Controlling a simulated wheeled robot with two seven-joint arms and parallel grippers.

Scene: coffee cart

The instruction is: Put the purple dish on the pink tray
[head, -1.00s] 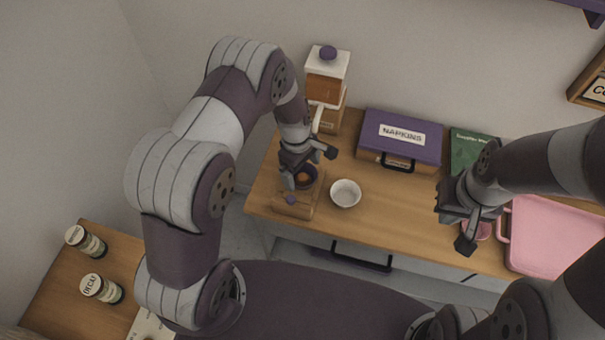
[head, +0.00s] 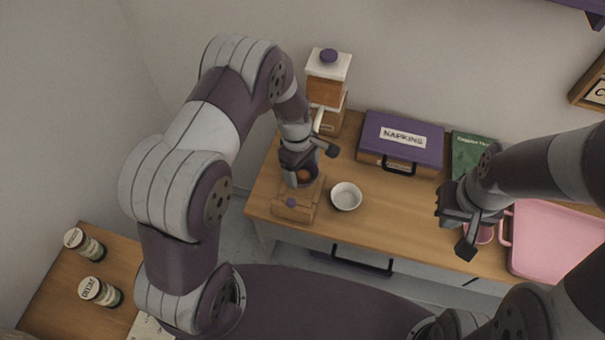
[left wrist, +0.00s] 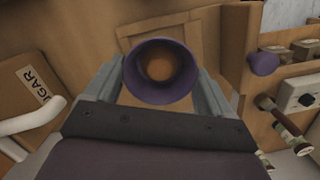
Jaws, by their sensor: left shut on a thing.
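The purple dish (left wrist: 160,98) is a small round bowl, seen from above in the left wrist view. It sits between the two fingers of my left gripper (left wrist: 162,85), which are shut on it. Its inside looks orange-brown. In the head view the dish (head: 311,181) is partly hidden by my left gripper (head: 301,170), over the left end of the counter. The pink tray (head: 555,240) lies at the right end of the counter, partly covered by my right arm. My right gripper (head: 458,222) is open and empty, left of the tray.
Behind are a grinder (head: 327,75) and a napkin box (head: 401,135). A small pink item (head: 486,234) sits beside my right gripper.

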